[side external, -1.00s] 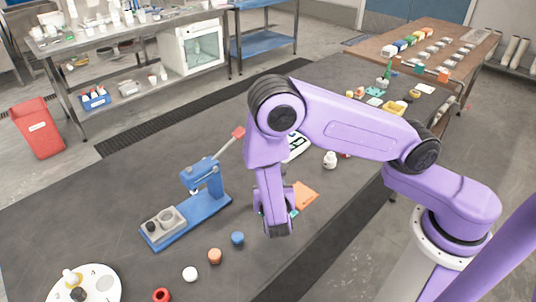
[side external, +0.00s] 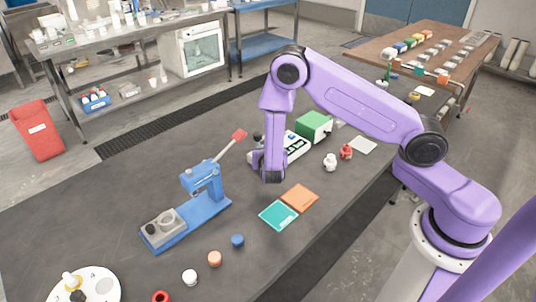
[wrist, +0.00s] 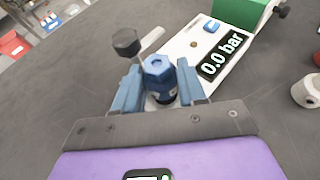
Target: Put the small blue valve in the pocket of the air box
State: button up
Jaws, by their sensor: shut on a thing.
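The small blue valve (wrist: 158,72), with a hexagonal top, stands between the blue fingers of my gripper (wrist: 160,88) in the wrist view. My gripper is shut on it. The air box (wrist: 187,45) is a long white body with a "0.0 bar" display and a green block. The valve is over or at its near end; the fingers hide the pocket, and I cannot tell whether the valve is seated. In the side view my gripper (side external: 270,175) is at the left end of the air box (side external: 297,150), and the valve is hidden.
A black knob (wrist: 126,42) on a pale lever stands close beyond the left finger. Orange (side external: 300,198) and teal (side external: 278,215) squares lie in front. The blue lever press (side external: 205,185) stands to the left. White (side external: 330,162) and red (side external: 346,151) pieces are right.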

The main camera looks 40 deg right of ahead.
jog(key=shift+f, duration=0.75)
jog(key=shift+f, duration=0.4)
jog(key=shift+f, duration=0.15)
jog(key=o, duration=1.1)
jog(key=shift+s, duration=0.1)
jog(key=shift+r, duration=0.35)
jog(key=v, duration=1.2)
jog(key=shift+r, duration=0.3)
